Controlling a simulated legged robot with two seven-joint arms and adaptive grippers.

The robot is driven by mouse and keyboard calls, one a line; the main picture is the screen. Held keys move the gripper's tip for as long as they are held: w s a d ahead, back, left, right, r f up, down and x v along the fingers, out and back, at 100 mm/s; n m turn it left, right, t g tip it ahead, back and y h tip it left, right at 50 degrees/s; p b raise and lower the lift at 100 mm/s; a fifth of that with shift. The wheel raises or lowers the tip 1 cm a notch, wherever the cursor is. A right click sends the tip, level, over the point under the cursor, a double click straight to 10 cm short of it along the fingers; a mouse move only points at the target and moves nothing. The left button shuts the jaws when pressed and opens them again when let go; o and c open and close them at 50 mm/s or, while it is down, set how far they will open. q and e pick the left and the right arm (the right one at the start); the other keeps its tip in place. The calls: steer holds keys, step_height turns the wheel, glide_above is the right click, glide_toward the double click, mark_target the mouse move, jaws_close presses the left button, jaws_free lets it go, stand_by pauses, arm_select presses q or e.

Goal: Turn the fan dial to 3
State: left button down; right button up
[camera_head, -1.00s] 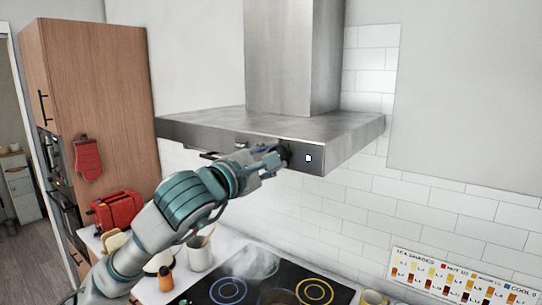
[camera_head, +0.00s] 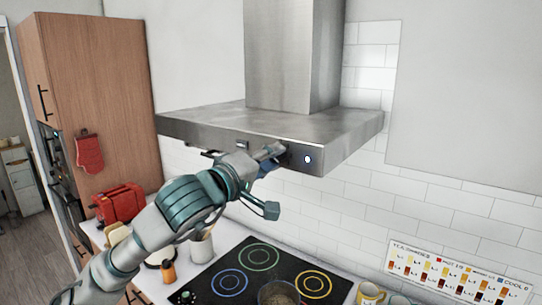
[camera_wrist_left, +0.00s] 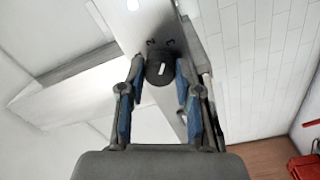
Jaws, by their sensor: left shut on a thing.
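The range hood (camera_head: 250,128) hangs over the cooktop, with a lit round button (camera_head: 307,159) on its front panel. The fan dial (camera_wrist_left: 160,70) is a black round knob with a white mark, seen in the left wrist view. My left gripper (camera_head: 274,160) is at the hood's front panel, left of the lit button. In the left wrist view the left gripper (camera_wrist_left: 160,66) has one finger on each side of the dial and is shut on it. In the head view the gripper mostly hides the dial. My right gripper is not in view.
Below is a black cooktop (camera_head: 206,279) with coloured rings and a pot (camera_head: 278,293). A yellow mug (camera_head: 370,294), a utensil crock (camera_head: 201,247) and a red toaster (camera_head: 119,203) stand on the counter. A tall wooden cabinet (camera_head: 100,90) is at left. Tiled wall lies behind.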

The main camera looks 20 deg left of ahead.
arm_select(q)
steer(key=shift+w+d+f+m, duration=0.1)
steer(key=shift+f+m, duration=0.35)
steer(key=shift+m, duration=0.25)
steer(key=c, duration=1)
jaws_free()
steer(key=shift+o, duration=1)
steer(key=shift+r, duration=0.15)
steer(key=shift+a, duration=0.2)
